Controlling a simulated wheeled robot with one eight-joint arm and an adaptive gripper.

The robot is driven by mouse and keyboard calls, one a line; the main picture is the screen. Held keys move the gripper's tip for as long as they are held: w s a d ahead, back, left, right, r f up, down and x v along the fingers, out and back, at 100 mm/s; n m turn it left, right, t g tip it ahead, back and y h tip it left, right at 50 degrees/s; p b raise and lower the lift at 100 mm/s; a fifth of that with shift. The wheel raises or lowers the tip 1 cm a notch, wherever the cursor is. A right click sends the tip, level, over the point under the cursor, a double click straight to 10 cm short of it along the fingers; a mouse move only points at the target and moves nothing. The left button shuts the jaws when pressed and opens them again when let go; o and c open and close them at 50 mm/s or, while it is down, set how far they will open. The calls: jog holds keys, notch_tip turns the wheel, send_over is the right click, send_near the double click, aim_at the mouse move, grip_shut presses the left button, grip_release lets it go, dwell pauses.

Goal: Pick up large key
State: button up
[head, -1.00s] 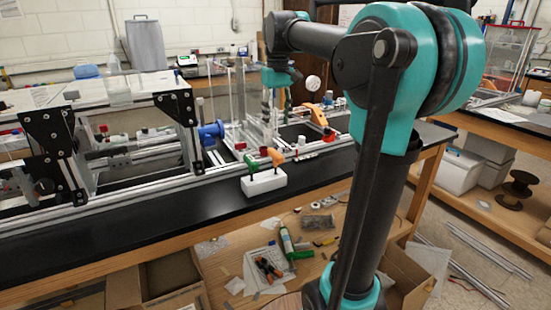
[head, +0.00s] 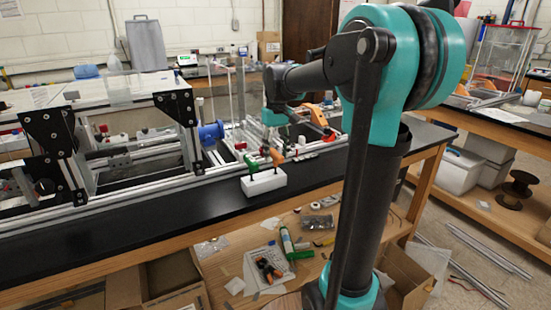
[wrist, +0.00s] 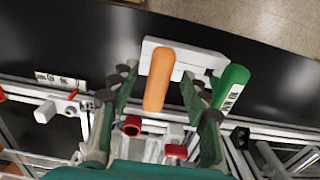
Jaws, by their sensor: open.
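A white block (head: 264,182) on the black bench top holds two upright handled tools, one with an orange handle (head: 277,157) and one with a green handle (head: 251,164). I cannot tell which is the large key. In the wrist view, my gripper (wrist: 158,84) is open, its fingers either side of the orange handle (wrist: 160,75) with gaps showing. The green handle (wrist: 232,88) is just outside the right finger. The white block (wrist: 185,58) lies beyond the fingertips. Whether the fingers are level with the orange handle or above it is unclear.
An aluminium extrusion frame (head: 150,200) runs along the bench close behind the block. Red-capped fittings (wrist: 131,126) sit near the fingers in the wrist view. The black bench top (head: 130,237) in front of the block is mostly clear.

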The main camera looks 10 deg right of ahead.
aim_at(275, 160)
jog(key=f, duration=0.2)
jog(key=w+f, duration=0.1)
jog(key=shift+a+f, duration=0.1)
jog(key=shift+f, duration=0.3)
jog(key=shift+s+f, duration=0.1)
jog(key=shift+f, duration=0.35)
grip_shut()
